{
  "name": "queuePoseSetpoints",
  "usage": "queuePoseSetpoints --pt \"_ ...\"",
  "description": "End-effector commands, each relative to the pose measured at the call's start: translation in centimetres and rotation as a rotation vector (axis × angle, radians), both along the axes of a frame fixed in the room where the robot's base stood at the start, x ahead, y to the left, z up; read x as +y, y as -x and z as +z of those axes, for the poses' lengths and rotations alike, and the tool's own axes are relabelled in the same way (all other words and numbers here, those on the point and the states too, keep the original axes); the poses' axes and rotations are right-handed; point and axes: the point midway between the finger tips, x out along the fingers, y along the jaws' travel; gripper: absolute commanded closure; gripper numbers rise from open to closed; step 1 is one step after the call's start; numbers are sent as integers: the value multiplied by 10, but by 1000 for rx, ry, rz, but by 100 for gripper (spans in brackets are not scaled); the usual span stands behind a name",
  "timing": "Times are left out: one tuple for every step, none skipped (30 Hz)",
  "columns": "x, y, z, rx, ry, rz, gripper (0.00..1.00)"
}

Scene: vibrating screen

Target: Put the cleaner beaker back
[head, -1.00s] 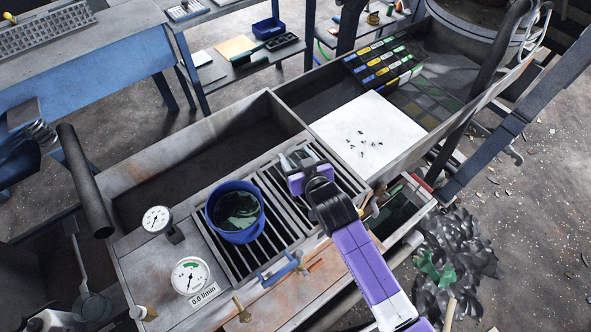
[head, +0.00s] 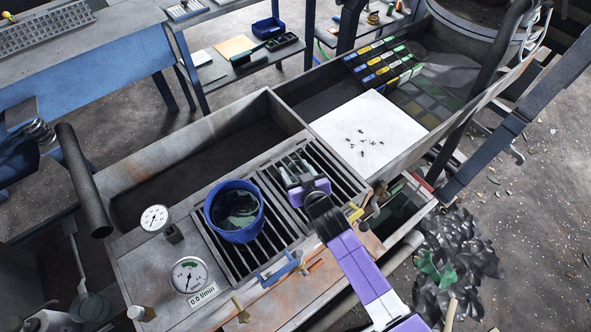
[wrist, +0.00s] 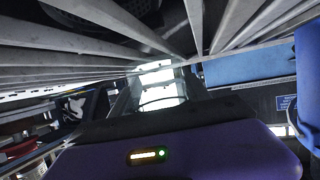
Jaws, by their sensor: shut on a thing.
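My gripper (head: 293,170) is at the slatted grate, to the right of the blue tub. In the wrist view its jaws (wrist: 158,82) are closed on a small, pale, clear, glass-like thing (wrist: 158,92). It looks like a beaker, but its outline and contents are hard to make out. In the head view the held thing is too small and covered to tell apart from the fingers. The blue tub (head: 213,222) stands on the grate with dark, glassy contents. It also shows at the right edge of the wrist view (wrist: 309,85).
The grate (head: 262,250) has long open slats close to my gripper. Two gauges (head: 189,276) stand at the front left. A white sheet (head: 392,150) with several dark specks lies behind. A rack of coloured blocks (head: 384,62) is at the back. The trough (head: 150,190) looks empty.

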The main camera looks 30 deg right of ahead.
Motion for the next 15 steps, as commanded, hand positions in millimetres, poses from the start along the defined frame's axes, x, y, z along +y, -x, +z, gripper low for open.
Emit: queuePoseSetpoints --pt "0 0 -2 0 0 0 44" --pt "0 0 -1 0 0 0 38" --pt "0 0 -1 0 0 0 30" --pt "0 0 -1 1 0 0 24" --pt "0 0 -1 1 0 0 24" --pt "0 0 -1 1 0 0 24" --pt "0 0 -1 1 0 0 24" --pt "0 0 -1 1 0 0 24" --pt "0 0 -1 1 0 0 24" --pt "0 0 -1 1 0 0 24" --pt "0 0 -1 1 0 0 24" --pt "0 0 -1 1 0 0 24" --pt "0 0 -1 1 0 0 24" --pt "0 0 0 1 0 0 24" --pt "0 0 1 0 0 0 24"
